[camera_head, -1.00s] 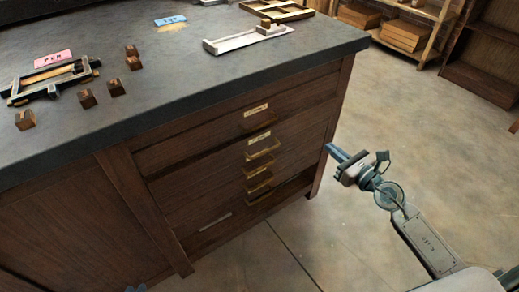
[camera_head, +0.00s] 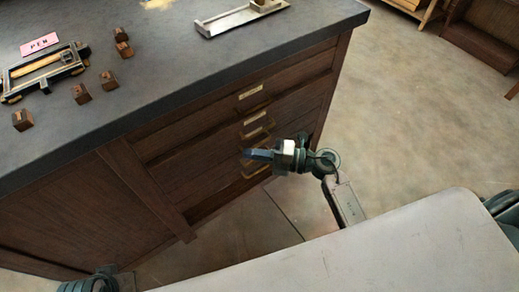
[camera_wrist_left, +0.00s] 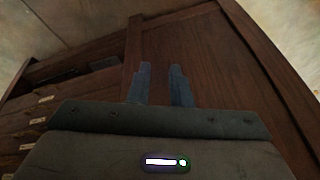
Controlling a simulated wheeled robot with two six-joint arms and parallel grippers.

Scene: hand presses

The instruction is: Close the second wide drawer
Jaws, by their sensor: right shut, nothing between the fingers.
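The dark wooden cabinet has a stack of wide drawers with pale labels and brass pulls. The second wide drawer (camera_head: 194,162) lies below the top one; its label (camera_head: 255,117) shows. I cannot tell how far it stands out. My right gripper (camera_head: 247,155) is shut and empty, in front of the lower pulls and hiding part of them; contact cannot be told. In the left wrist view my left gripper (camera_wrist_left: 160,85) is open and empty, its two blue fingers apart before a plain wooden panel (camera_wrist_left: 215,70). Drawer labels (camera_wrist_left: 45,98) show at the left there.
The dark worktop (camera_head: 150,75) holds a pink card (camera_head: 40,43), a small frame (camera_head: 45,72), several brown blocks (camera_head: 80,93) and a pale metal tray (camera_head: 240,18). Bare floor (camera_head: 420,110) lies right of the cabinet; wooden shelving stands at the upper right.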

